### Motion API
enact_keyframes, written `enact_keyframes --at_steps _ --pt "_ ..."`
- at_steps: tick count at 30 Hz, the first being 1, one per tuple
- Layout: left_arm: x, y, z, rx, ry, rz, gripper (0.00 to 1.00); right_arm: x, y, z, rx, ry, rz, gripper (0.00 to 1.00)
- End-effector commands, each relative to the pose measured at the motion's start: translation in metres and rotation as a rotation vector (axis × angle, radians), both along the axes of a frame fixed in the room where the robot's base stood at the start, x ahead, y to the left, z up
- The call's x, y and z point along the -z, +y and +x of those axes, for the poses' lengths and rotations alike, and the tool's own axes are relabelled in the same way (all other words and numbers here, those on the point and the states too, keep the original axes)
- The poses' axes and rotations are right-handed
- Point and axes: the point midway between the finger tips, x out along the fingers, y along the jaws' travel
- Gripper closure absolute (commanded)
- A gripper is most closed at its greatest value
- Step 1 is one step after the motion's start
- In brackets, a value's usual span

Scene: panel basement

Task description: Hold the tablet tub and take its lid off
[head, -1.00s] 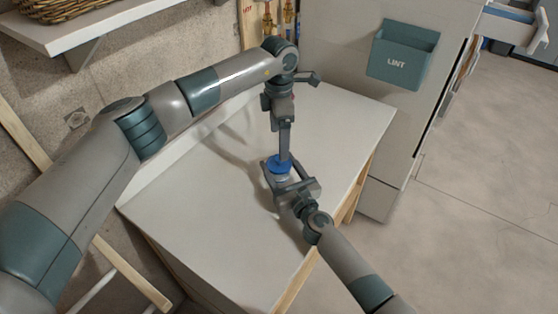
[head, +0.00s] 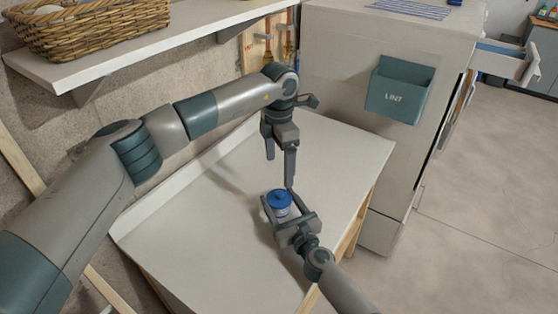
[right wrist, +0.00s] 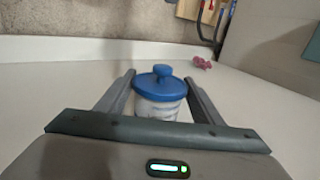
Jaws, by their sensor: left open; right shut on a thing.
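The tablet tub (head: 282,211) stands upright on the pale bench top, white with a blue lid (head: 279,197) that has a round knob. In the right wrist view the tub (right wrist: 158,107) is between my right fingers, and the blue lid (right wrist: 160,84) sits level on it. My right gripper (head: 278,204) is shut on the tub's body from the front. My left gripper (head: 280,170) points down, open and empty, just above and behind the lid. Its fingers look apart from the lid. The left gripper does not show in the right wrist view.
The bench top (head: 190,230) is clear around the tub. A small pink thing (right wrist: 201,62) lies near the back edge. A teal lint bin (head: 399,91) hangs on the pale cabinet at right. A shelf with a wicker basket (head: 90,32) is at upper left.

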Motion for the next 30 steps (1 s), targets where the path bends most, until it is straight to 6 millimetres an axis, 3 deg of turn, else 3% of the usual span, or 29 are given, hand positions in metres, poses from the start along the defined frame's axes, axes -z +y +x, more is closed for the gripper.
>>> enact_keyframes --at_steps 18,30 --pt "0.088 0.000 -0.001 0.000 0.002 0.001 0.17 0.000 0.000 0.000 0.000 0.000 0.000 0.79" --pt "0.110 0.000 0.000 0.000 0.000 0.001 0.17 0.000 0.000 0.000 0.000 0.000 0.000 0.79"
